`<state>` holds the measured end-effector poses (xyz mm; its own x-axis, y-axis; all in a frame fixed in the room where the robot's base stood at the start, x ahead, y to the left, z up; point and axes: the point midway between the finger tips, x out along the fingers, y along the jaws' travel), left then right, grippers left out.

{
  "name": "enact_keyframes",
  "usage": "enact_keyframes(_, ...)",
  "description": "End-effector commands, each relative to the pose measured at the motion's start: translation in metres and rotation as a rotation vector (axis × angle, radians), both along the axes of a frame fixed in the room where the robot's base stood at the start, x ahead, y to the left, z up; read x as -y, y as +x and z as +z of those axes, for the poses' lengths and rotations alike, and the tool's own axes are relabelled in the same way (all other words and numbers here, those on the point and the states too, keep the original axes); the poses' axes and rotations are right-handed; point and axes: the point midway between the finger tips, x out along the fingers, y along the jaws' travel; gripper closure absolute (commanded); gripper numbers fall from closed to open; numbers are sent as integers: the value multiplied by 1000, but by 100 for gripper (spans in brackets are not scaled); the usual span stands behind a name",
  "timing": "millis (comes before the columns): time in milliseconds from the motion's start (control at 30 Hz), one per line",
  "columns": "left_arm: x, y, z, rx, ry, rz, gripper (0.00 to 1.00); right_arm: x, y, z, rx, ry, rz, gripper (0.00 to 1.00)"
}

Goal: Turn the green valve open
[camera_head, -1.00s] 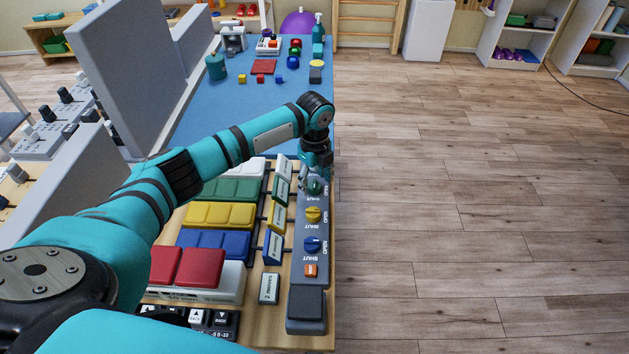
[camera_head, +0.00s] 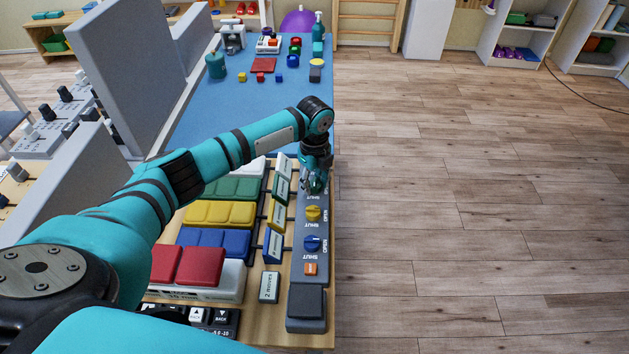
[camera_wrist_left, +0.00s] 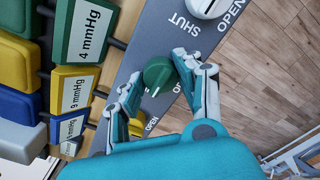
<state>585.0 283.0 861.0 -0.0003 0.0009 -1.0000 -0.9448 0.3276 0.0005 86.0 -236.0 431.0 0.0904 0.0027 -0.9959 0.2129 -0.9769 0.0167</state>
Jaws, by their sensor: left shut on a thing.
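The green valve (camera_wrist_left: 158,74) is a round knob with a small white mark, set on a grey panel strip. My left gripper (camera_wrist_left: 157,68) is shut on it, with one finger on each side of the knob. In the head view my left gripper (camera_head: 314,186) points down over the far part of the strip and hides most of the green valve. SHUT and OPEN lettering is printed beside the knobs. How far the green valve is turned is hard to tell. My right gripper is out of view.
On the same strip (camera_head: 306,325) sit a yellow knob (camera_head: 314,214), a blue knob (camera_head: 312,244) and an orange switch (camera_head: 310,269). A white knob (camera_wrist_left: 208,5) is close to the green one. Label plates and coloured pads stand left. Wooden floor (camera_head: 470,220) lies open right.

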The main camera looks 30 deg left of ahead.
Motion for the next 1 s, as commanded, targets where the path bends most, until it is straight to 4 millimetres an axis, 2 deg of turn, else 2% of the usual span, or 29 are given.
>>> enact_keyframes(367,1,0,4,-3,-2,131,97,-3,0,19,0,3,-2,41)
enact_keyframes(1000,1,0,5,-2,-3,717,97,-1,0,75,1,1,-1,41)
